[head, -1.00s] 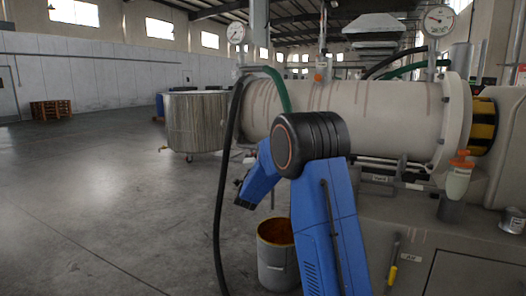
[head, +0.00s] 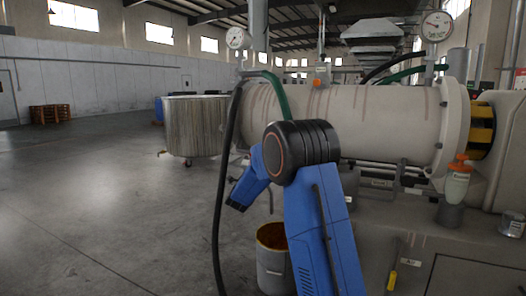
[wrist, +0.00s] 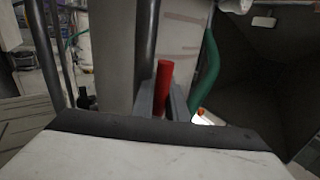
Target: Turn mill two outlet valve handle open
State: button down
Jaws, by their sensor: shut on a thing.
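A red handle (wrist: 163,85) stands upright in the wrist view. My gripper (wrist: 163,100) has its two grey fingers on either side of the handle and is shut on it. The fingers hide its lower part. No "mill two" marking is readable, and the valve body under the handle cannot be made out. In the head view my gripper's fingers and the red handle are not visible. A long pale horizontal mill cylinder (head: 350,120) lies behind my blue arm.
A black hose (head: 218,200) hangs left of my arm, and a green hose (wrist: 208,70) runs right of the handle. A bucket with orange-brown contents (head: 271,262) stands on the floor. A ribbed round tank (head: 195,125) is further back.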

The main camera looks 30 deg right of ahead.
jog(key=c, duration=1.7)
grip_release()
jog(key=shift+c, duration=0.2)
jog(key=v, duration=1.7)
jog(key=shift+s, duration=0.15)
jog(key=shift+a, duration=0.1)
